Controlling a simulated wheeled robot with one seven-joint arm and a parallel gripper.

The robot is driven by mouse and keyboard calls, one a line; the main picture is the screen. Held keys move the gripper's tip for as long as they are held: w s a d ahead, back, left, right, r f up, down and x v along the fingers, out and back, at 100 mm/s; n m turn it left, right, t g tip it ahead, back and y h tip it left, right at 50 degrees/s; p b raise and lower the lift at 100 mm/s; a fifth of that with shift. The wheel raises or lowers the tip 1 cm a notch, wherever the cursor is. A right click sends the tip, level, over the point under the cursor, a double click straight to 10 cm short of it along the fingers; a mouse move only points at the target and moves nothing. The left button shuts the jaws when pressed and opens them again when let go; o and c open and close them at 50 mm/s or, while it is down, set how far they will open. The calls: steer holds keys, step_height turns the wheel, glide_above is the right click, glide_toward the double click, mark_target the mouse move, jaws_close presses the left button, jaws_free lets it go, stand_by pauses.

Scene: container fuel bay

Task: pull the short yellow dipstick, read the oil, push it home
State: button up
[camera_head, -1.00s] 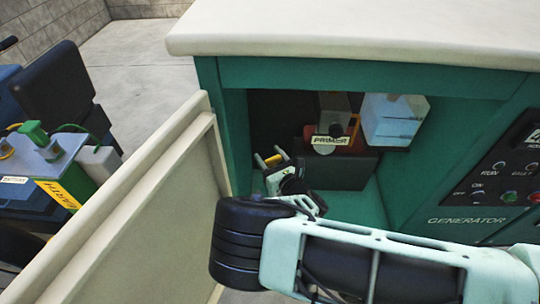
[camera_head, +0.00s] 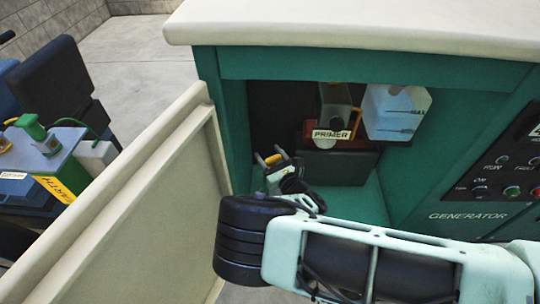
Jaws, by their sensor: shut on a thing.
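My gripper (camera_head: 271,162) reaches into the open bay of the green generator (camera_head: 225,130), at the bay's left side. Its jaws are shut on a small yellow piece, which looks like the handle of the short yellow dipstick (camera_head: 272,159). Only a little yellow shows between the fingertips. The dipstick's rod and its tube are not visible, so I cannot tell how far in it sits or see any oil mark.
A block labelled PRIMER (camera_head: 331,134) and a pale tank marked MAX (camera_head: 393,112) are right of my gripper. The open cream door (camera_head: 170,210) stands close on the left. The pale top (camera_head: 360,25) overhangs the bay. A battery with an EARTH label (camera_head: 58,189) is beyond the door.

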steer(key=o, duration=1.1)
steer(key=shift+c, duration=0.2)
steer(key=b+v, duration=0.1)
steer(key=v, duration=1.6)
steer(key=shift+s+b, duration=0.2)
steer(key=shift+b, duration=0.2)
steer(key=shift+d, duration=0.1)
